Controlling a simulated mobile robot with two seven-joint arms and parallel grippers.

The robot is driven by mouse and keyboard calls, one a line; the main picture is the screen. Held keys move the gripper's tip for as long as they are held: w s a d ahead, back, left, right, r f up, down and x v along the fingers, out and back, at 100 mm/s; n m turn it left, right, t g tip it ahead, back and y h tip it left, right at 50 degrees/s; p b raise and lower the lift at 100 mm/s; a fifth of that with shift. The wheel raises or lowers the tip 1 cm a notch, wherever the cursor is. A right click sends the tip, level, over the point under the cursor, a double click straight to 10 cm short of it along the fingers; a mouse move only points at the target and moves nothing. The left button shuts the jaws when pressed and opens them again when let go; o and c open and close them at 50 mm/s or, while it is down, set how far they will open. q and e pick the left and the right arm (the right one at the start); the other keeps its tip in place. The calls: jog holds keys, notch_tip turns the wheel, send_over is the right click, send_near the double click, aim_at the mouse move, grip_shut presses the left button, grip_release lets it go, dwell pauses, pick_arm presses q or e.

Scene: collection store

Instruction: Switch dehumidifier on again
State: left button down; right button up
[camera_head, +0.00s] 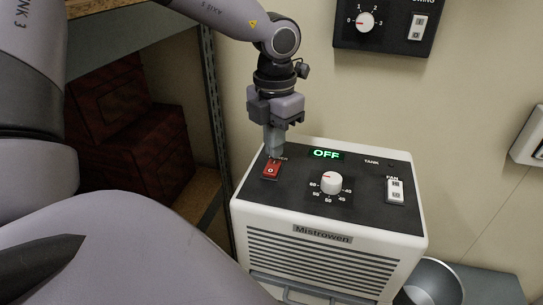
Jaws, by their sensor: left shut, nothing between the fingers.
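The dehumidifier (330,233) is a white box marked "Mistrowen" with a dark top panel. Its green display (326,154) reads OFF. The red power switch (271,170) is at the left of the panel and shows a 0 on its near half. My left gripper (274,152) points down with its fingers shut and empty. Its tips are at the far edge of the red switch; I cannot tell whether they touch it. A white dial (331,183) sits mid-panel and a white fan switch (395,190) is to its right. My right gripper is not in view.
A dark wall panel (385,42) with a dial and a white switch hangs above. Shelving with dark red boxes (130,130) stands at the left. A grey bin (432,282) is at the lower right, and a white wall box (529,138) is at the right edge.

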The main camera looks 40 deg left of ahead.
aim_at(275, 163)
pick_arm(q)
jog(key=shift+r+p, duration=1.15)
jog(key=shift+r, duration=1.4)
